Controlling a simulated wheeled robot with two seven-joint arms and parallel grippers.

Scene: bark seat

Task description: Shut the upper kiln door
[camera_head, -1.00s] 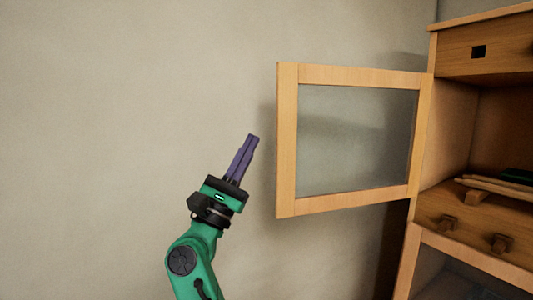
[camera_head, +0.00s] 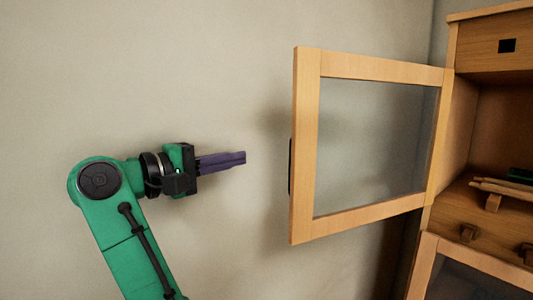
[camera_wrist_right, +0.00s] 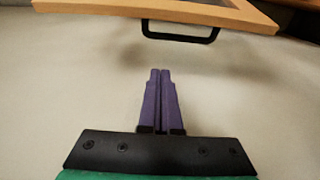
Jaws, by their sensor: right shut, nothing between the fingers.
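The upper kiln door (camera_head: 307,150) is a wooden frame around a glass pane, and it stands swung open to the left of the cabinet. A dark handle (camera_head: 290,167) shows at its left edge. My right gripper (camera_head: 245,157) is shut and empty, pointing right, to the left of the door and apart from it. In the right wrist view, the shut purple fingers (camera_wrist_right: 160,72) point toward the door's black handle (camera_wrist_right: 180,36), with a gap between. The door's wooden edge (camera_wrist_right: 150,14) crosses the top of that view. My left gripper is not in view.
The wooden cabinet (camera_head: 490,55) stands at the right, its upper compartment open. Thin sticks (camera_head: 503,187) and a dark green item (camera_head: 520,174) lie inside. A lower glazed door (camera_head: 428,262) is below. The plain wall (camera_head: 150,70) is behind, with free room around the gripper.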

